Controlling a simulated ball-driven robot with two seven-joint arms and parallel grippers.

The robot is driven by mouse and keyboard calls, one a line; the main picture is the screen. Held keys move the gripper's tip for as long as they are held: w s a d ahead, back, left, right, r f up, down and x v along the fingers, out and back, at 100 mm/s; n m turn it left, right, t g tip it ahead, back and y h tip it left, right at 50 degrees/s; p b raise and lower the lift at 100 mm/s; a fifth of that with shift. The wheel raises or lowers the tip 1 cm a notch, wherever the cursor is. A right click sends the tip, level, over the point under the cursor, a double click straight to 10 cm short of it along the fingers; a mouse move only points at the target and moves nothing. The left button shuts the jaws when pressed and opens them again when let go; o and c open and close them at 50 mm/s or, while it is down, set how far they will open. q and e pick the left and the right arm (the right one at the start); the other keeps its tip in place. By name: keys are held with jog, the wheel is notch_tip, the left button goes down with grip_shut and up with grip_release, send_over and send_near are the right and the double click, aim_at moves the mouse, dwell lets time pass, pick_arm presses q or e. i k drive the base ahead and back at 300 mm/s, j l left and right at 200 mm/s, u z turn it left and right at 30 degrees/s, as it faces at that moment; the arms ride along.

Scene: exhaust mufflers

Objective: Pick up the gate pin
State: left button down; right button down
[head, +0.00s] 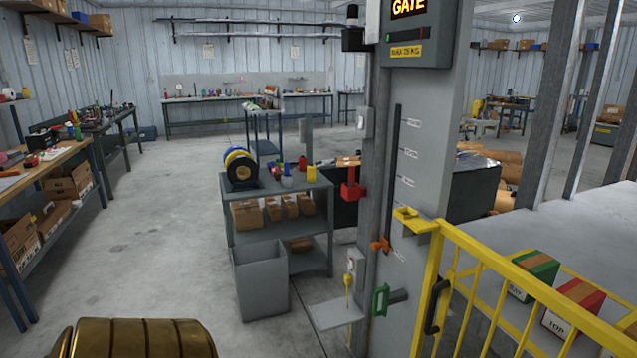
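A green D-shaped handle (381,300) with a grey rod running to its right sits low on the grey gate post (408,200). It looks like the gate pin, but I cannot be certain. The rod appears to lie in or against the post beside the yellow gate (480,270). A small grey shelf (337,314) juts out to the left of the handle. A black handle (436,306) is on the gate's end post. Neither of my grippers shows in the head view.
A grey bin (261,280) and a workbench (275,205) with a cable reel stand left of the post. Green and red boxes lie behind the gate at right. Open floor (165,240) lies left.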

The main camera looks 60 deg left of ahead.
aim_at(352, 169)
jog(key=u, duration=1.75)
